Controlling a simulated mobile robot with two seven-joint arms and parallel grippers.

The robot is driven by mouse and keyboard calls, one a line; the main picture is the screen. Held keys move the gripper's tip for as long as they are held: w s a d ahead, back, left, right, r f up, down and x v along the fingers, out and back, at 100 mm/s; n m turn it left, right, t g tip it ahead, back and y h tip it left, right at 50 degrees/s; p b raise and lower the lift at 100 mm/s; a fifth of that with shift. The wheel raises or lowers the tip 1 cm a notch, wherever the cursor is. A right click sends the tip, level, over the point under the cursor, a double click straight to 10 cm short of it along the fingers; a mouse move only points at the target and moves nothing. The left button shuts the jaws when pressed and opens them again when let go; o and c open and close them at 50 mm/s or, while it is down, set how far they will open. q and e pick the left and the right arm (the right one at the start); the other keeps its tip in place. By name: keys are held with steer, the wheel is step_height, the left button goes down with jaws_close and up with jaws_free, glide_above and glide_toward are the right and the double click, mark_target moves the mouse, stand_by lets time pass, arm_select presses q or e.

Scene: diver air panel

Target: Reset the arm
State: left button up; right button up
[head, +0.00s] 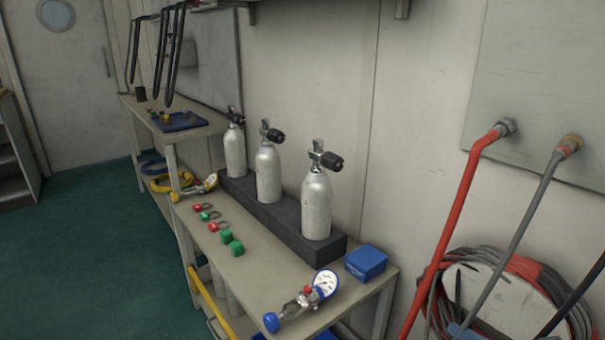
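Neither of my grippers shows in the head view, and I cannot make out either arm. Their state and position are hidden from this view. Three silver cylinders with black-knobbed valves stand upright in a dark block (265,218) on the bench (250,283): a near one (317,205), a middle one (268,175) and a far one (235,150). A gauge with a blue-ended fitting (302,301) lies at the bench's near end. Another gauge fitting (196,188) lies at its far end.
A blue box (366,262) sits at the bench's near right corner. Several red and green caps (213,226) lie along its left side. A blue tray (181,122) lies on a farther table. Red and grey hoses (452,222) hang at the right. Green floor (75,255) is clear at left.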

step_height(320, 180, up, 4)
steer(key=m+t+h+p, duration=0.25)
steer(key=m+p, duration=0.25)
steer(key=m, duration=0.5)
arm_select(q)
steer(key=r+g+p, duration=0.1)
steer(key=p, duration=0.3)
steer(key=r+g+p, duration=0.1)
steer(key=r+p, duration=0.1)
steer(key=p, duration=0.2)
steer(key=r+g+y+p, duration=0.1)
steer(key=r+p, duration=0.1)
steer(key=p, duration=0.2)
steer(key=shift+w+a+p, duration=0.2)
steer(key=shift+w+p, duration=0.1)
steer(key=shift+p, duration=0.1)
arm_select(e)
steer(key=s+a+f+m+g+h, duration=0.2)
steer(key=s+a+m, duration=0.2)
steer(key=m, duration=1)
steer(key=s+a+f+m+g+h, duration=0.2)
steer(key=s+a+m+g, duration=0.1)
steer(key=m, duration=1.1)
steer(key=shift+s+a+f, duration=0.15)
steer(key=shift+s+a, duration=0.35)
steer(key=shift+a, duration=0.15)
